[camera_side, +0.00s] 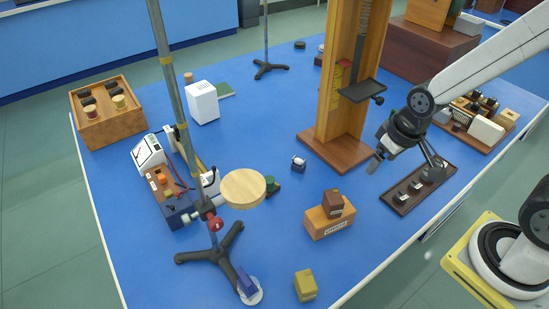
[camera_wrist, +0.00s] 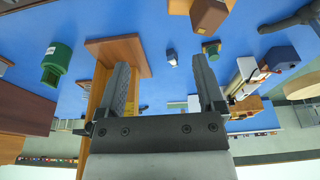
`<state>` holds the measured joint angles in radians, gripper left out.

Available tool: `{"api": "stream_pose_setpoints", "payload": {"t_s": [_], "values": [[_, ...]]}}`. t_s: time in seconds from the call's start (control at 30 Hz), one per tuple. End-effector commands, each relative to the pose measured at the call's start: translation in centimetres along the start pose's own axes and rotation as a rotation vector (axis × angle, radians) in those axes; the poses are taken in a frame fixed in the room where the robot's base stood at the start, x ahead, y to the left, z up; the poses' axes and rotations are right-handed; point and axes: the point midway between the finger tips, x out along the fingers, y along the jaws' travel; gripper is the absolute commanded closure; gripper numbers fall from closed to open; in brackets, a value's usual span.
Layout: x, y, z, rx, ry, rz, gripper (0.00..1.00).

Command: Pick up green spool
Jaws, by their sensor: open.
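My gripper (camera_side: 375,163) is open and empty, pointing down over the right part of the blue table; its two grey fingers (camera_wrist: 165,85) show apart in the wrist view. A small green thing, likely the green spool (camera_side: 271,187), stands on the table partly hidden behind the round wooden disc. In the wrist view a small green piece with an orange part (camera_wrist: 211,48), perhaps the same one, lies beyond the right finger. A larger green cylinder with a white label (camera_wrist: 57,62) stands at left there. I cannot tell for certain which is the spool.
A tall wooden stand (camera_side: 334,150) rises left of my gripper. A brown box (camera_side: 333,200) sits on a labelled wooden block (camera_side: 318,224). A metal pole stand (camera_side: 214,250) holds the wooden disc (camera_side: 242,188). A dark tray (camera_side: 400,197) lies below my gripper. Open blue table lies mid-left.

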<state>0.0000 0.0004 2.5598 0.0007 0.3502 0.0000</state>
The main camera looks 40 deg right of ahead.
Motion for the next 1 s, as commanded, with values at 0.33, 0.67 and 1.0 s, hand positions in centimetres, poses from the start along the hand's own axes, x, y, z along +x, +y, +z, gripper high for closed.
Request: {"api": "stream_pose_setpoints", "payload": {"t_s": [0.33,0.67,1.0], "values": [[1.5,0.1,0.0,0.159,-0.102,-0.042,0.13],[5.3,-0.7,-0.4,0.563,-0.34,-0.189,0.13],[9.5,-1.9,-2.8,0.996,-0.543,-0.414,0.13]]}}
